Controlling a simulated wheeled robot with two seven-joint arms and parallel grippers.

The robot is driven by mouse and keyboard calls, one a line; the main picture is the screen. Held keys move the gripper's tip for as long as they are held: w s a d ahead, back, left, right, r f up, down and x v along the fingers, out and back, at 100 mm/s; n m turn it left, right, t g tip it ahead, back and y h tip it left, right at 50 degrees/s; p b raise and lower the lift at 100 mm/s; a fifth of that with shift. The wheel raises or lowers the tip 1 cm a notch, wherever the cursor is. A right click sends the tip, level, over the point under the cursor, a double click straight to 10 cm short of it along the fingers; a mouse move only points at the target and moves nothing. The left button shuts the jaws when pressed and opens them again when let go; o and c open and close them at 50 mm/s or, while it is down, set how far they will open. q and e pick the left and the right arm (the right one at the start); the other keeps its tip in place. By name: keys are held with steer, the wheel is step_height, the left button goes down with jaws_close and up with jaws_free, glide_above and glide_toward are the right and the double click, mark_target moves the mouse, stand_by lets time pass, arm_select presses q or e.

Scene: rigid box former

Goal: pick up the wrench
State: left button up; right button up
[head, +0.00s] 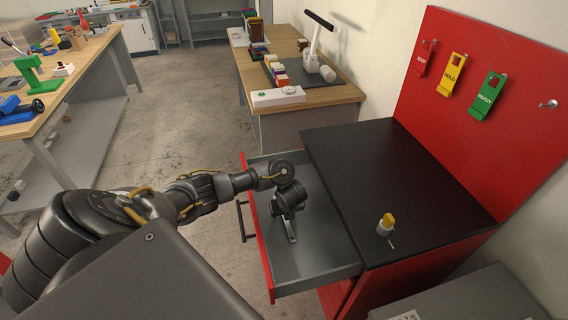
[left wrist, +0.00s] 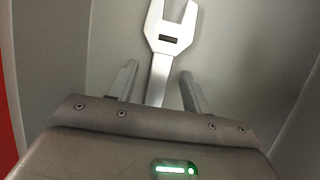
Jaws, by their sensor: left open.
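The wrench (left wrist: 171,32) is silver with an open-ended jaw and a small dark slot below it. It lies in the grey open drawer (head: 310,262). In the left wrist view its jaw points away from me and its handle runs back between my fingers. My left gripper (left wrist: 160,82) is open, with one finger on each side of the handle; I cannot tell whether they touch it. In the head view my left gripper (head: 287,216) reaches down into the drawer and hides most of the wrench. The far end of the handle is hidden behind the gripper body. My right gripper is not in view.
The drawer belongs to a red cabinet with a black top (head: 385,180). A small yellow-topped item (head: 386,224) stands on that top. A red panel (head: 480,90) with coloured tags rises behind. The drawer's red front (head: 258,235) and side walls surround my gripper.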

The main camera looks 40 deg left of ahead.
arm_select(q)
steer(key=shift+f, duration=0.1)
steer(key=shift+c, duration=0.4)
jaws_close()
step_height(320, 180, up, 10)
steer(key=p, duration=0.7)
steer(key=shift+r, duration=0.2)
